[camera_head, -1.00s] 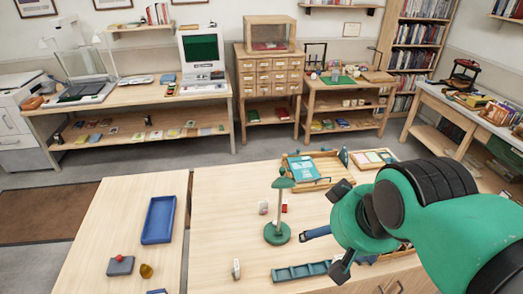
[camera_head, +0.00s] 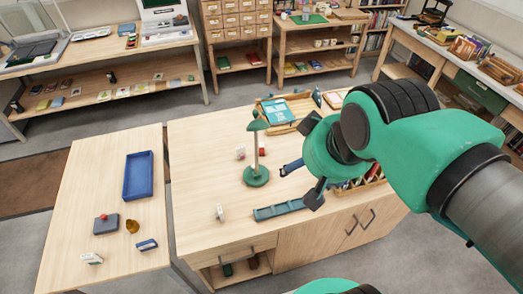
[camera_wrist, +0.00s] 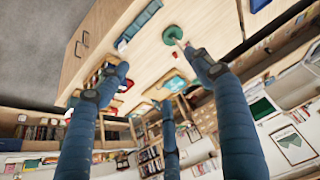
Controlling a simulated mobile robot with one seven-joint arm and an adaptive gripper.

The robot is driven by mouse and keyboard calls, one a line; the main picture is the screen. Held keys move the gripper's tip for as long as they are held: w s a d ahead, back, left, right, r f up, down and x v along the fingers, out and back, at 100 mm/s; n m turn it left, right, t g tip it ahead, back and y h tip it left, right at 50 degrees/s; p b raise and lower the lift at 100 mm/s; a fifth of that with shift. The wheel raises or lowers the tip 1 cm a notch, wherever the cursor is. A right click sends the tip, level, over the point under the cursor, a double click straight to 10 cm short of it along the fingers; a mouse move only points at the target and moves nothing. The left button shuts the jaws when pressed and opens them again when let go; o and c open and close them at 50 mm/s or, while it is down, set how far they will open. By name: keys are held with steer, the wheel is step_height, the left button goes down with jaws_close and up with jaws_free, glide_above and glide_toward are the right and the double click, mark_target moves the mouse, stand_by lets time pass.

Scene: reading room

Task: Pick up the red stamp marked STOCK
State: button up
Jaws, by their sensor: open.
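A small red block (camera_head: 262,150) stands just behind the green lamp (camera_head: 256,176) on the wooden desk in the head view. It may be the red stamp; no lettering is readable, and the lamp's stem partly covers it. My gripper (camera_head: 302,160) is to the right of the lamp, above the desk, with its fingers spread and nothing between them. In the wrist view my gripper (camera_wrist: 160,85) shows three spread blue fingers, empty. The lamp (camera_wrist: 172,35) is at the top there, close to the right finger. I cannot make out the stamp surely in that view.
A pale block (camera_head: 240,152) and another small pale block (camera_head: 220,212) stand near the lamp. A blue-green rack (camera_head: 280,209) lies at the desk's front. A wooden tray (camera_head: 275,108) is behind. The left table bears a blue tray (camera_head: 126,177) and several small items.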

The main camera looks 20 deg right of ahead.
steer(key=shift+c, duration=0.5)
step_height(320, 180, up, 6)
steer(key=w, duration=0.1)
steer(key=w+d+r+n+g+b, duration=0.1)
steer(key=w+r+n, duration=0.25)
steer(key=w, duration=0.65)
steer(key=w+d+r+n+g, duration=0.1)
steer(key=w+r+n, duration=0.25)
steer(key=w, duration=0.65)
steer(key=n+g+b, duration=0.2)
steer(key=n+g, duration=0.2)
steer(key=n, duration=0.4)
glide_above(262, 149)
steer(key=w+d, duration=0.1)
steer(key=w, duration=0.1)
step_height(262, 149, down, 8)
step_height(262, 149, down, 38)
steer(key=shift+s, duration=0.25)
steer(key=shift+f, duration=0.2)
steer(key=shift+f+b, duration=0.75)
steer(key=shift+f, duration=3.45)
steer(key=shift+f, duration=0.1)
